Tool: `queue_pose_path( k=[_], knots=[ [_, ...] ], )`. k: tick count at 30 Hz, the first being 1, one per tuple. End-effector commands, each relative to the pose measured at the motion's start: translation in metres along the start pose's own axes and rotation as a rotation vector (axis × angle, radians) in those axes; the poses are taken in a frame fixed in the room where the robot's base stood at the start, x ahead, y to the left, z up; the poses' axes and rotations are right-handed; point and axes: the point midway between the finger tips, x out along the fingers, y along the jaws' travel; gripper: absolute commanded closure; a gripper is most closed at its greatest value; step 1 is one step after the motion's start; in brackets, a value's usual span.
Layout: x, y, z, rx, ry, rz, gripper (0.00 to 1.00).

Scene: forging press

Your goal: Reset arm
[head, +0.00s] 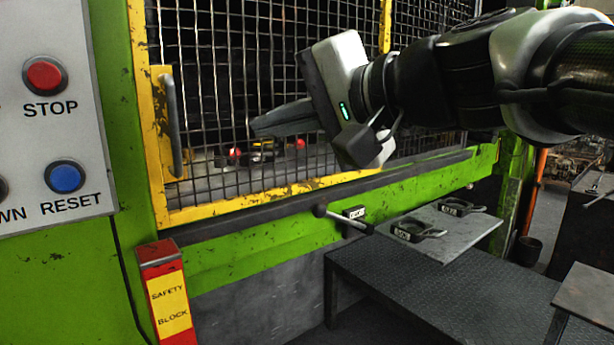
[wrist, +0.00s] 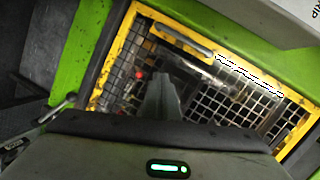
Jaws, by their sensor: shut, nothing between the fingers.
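My gripper (head: 258,124) is shut and empty. In the head view it points left in front of the mesh guard door (head: 232,60), above the dark sill; whether it touches the mesh I cannot tell. In the wrist view its closed fingers (wrist: 160,85) point toward the yellow-framed mesh. My arm reaches in from the upper right of the head view. The control panel (head: 30,130) at the left has a red STOP button (head: 45,75) and a blue RESET button (head: 65,177).
The door handle (head: 174,125) stands out at the door's left edge. A grey plate (head: 475,232) with dark handled pieces lies at right over a dark platform (head: 440,295). A red safety block (head: 165,290) stands lower left.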

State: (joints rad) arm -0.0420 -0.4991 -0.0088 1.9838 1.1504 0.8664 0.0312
Motion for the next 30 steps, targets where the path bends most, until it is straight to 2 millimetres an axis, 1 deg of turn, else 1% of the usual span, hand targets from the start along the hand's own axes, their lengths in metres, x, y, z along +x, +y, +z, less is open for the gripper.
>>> queue_pose_path(
  k=[1, 2, 3, 5, 6, 8, 9, 12, 14, 15, 17, 18, 19, 20, 26, 29, 30],
  knots=[
    [-0.003, 0.034, 0.01, -0.049, -0.008, 0.091, 1.0],
    [-0.006, 0.056, 0.016, -0.082, -0.014, 0.151, 1.0],
    [-0.012, 0.086, 0.023, -0.129, -0.025, 0.233, 1.0],
    [-0.022, 0.129, 0.034, -0.198, -0.044, 0.352, 1.0],
    [-0.031, 0.156, 0.04, -0.242, -0.06, 0.429, 1.0],
    [-0.045, 0.193, 0.048, -0.306, -0.083, 0.535, 1.0],
    [-0.055, 0.214, 0.052, -0.345, -0.1, 0.599, 1.0],
    [-0.081, 0.262, 0.061, -0.437, -0.141, 0.746, 1.0],
    [-0.096, 0.287, 0.065, -0.489, -0.166, 0.827, 1.0],
    [-0.107, 0.302, 0.067, -0.524, -0.183, 0.879, 1.0],
    [-0.124, 0.324, 0.07, -0.575, -0.211, 0.955, 1.0],
    [-0.136, 0.337, 0.071, -0.611, -0.23, 1.006, 1.0],
    [-0.142, 0.327, 0.067, -0.622, -0.234, 1.02, 1.0],
    [-0.144, 0.311, 0.061, -0.618, -0.231, 1.013, 1.0],
    [-0.157, 0.259, 0.044, -0.616, -0.231, 1.01, 1.0],
    [-0.166, 0.226, 0.034, -0.615, -0.23, 1.009, 1.0],
    [-0.17, 0.211, 0.029, -0.615, -0.23, 1.009, 1.0]
  ],
)
